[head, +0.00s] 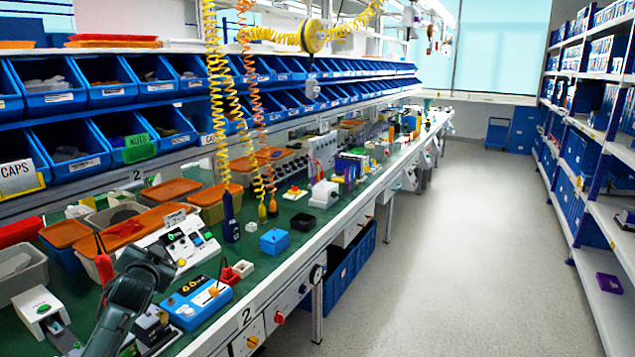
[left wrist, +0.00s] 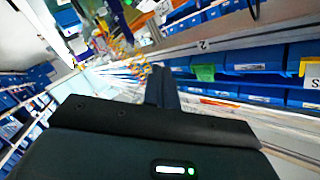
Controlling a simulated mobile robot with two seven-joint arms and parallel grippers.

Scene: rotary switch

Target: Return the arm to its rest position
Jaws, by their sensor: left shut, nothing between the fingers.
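My left arm (head: 132,293) rises from the bottom left of the head view, over the front edge of the green workbench. It is dark and bent at the top; its fingertips cannot be made out there. In the left wrist view my left gripper (left wrist: 160,88) is shut, with its dark fingers together and nothing between them. That view is tilted, with blue bins behind the fingers. Rotary knobs sit on the bench's front panel: a black one (head: 316,273), a red one (head: 279,317) and a yellow one (head: 252,342). My right gripper is not in view.
A blue device (head: 190,303) with a display stands right of my arm, and a white button panel (head: 172,247) behind it. Coiled yellow cords (head: 216,95) hang over the bench. Blue bins (head: 70,146) line the back. The grey aisle floor (head: 440,270) is clear.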

